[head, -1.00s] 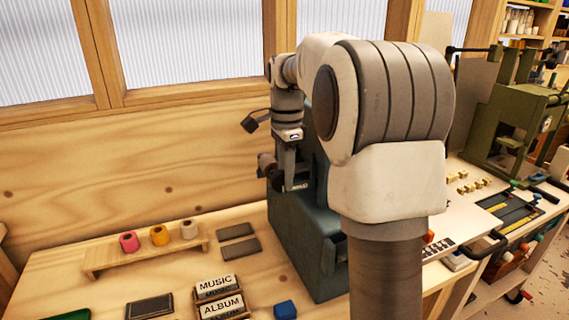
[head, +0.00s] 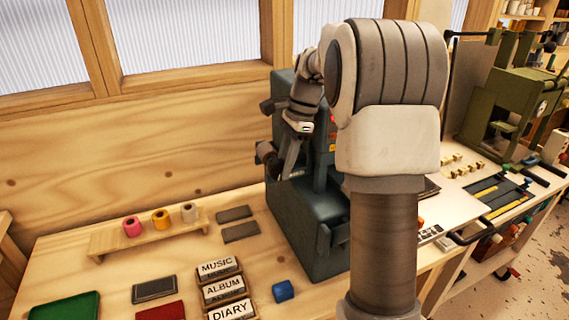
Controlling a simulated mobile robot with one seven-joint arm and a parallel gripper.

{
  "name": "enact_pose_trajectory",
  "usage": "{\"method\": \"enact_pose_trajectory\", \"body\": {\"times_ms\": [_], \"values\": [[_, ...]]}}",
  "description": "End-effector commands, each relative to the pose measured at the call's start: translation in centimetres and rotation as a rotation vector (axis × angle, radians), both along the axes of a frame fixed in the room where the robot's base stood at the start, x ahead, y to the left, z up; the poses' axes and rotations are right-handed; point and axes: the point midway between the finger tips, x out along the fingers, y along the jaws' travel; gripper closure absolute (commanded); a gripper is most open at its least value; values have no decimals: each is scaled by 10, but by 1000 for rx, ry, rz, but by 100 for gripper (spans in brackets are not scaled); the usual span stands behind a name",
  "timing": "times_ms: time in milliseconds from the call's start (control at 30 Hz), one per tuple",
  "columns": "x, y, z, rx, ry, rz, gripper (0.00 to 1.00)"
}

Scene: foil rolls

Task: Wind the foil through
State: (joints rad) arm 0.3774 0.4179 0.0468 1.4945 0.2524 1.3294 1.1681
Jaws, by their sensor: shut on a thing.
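A dark teal machine (head: 303,212) stands on the bench in the middle of the head view, partly hidden behind my arm. My gripper (head: 280,172) is at its left upper side, tilted down and to the left. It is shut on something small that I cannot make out. A dark round knob or spool end (head: 265,152) shows right beside the fingers, and whether they touch it is unclear. Any foil strip at the machine is not visible.
Label blocks reading MUSIC (head: 216,268), ALBUM (head: 223,290) and DIARY (head: 231,311) lie in front, with a blue block (head: 283,291) to their right. Dark grey plates (head: 240,231) lie near the rack. A green press (head: 510,108) stands at the right. The wall is close behind.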

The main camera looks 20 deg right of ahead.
Motion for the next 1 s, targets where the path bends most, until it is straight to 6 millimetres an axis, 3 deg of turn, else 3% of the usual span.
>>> {"method": "enact_pose_trajectory", "body": {"times_ms": [33, 200, 567, 767, 1000], "values": [[0, 0, 0, 0, -1, 0, 68], [0, 0, 0, -1, 0, 0, 40], [0, -1, 5, -2, -2, -1, 40], [1, -10, 37, -3, -4, -1, 40], [1, -27, 95, -2, -4, -1, 40]]}}
